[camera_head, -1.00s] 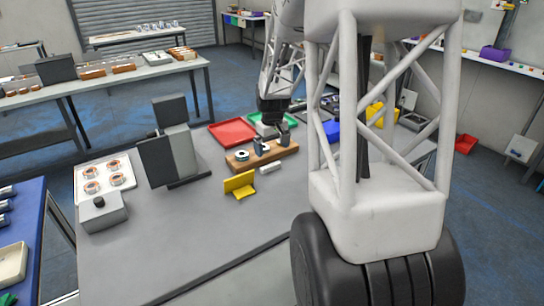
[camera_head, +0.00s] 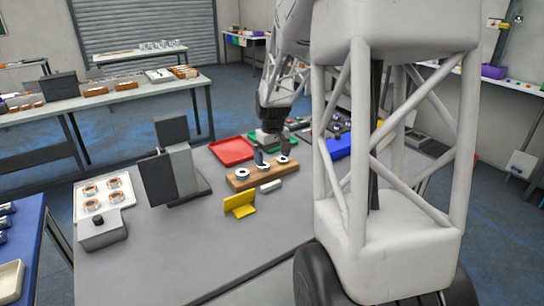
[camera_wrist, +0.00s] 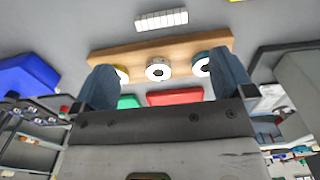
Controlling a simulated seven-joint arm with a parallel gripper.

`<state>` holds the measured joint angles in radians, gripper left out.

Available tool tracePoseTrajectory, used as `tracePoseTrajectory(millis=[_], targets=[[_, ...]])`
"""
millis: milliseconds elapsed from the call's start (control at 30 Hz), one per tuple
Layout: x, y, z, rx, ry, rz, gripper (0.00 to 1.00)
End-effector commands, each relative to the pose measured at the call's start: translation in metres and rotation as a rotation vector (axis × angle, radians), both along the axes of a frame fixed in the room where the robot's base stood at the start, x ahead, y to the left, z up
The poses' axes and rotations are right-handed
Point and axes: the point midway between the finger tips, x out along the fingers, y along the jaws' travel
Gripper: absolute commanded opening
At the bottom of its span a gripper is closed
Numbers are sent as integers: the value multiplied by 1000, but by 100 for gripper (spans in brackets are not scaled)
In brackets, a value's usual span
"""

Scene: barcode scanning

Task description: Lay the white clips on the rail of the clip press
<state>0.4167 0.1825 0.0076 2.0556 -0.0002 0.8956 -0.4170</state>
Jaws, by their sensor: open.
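My gripper (camera_head: 273,160) is open, its two dark fingers pointing down over a brown wooden board (camera_head: 246,183). In the wrist view the open gripper (camera_wrist: 165,88) spans the board (camera_wrist: 130,56), with empty space between its fingers. Several round pieces with white tops and dark centres stand on the board, including a left one (camera_head: 238,171) and a middle one (camera_wrist: 158,70). Fingers partly cover the outer ones in the wrist view. A small white bar (camera_head: 271,186) lies in front of the board; it looks ribbed in the wrist view (camera_wrist: 162,19). I cannot identify clips or a clip press with certainty.
A red tray (camera_head: 232,150) and a green tray (camera_head: 301,140) lie behind the board, a blue bin (camera_head: 338,147) to the right. A yellow bracket (camera_head: 240,204) stands in front. A dark upright device (camera_head: 178,165) and a white tray (camera_head: 123,204) are left.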

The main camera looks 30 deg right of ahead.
Motion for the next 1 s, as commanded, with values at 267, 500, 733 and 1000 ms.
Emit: tracePoseTrajectory(millis=[267,500,733,1000], targets=[[-6,11,8,-3,-7,0,100],[-29,47,31,-11,-27,0,100],[-65,93,57,-20,-54,-1,100],[-112,142,80,-26,-88,-4,100]])
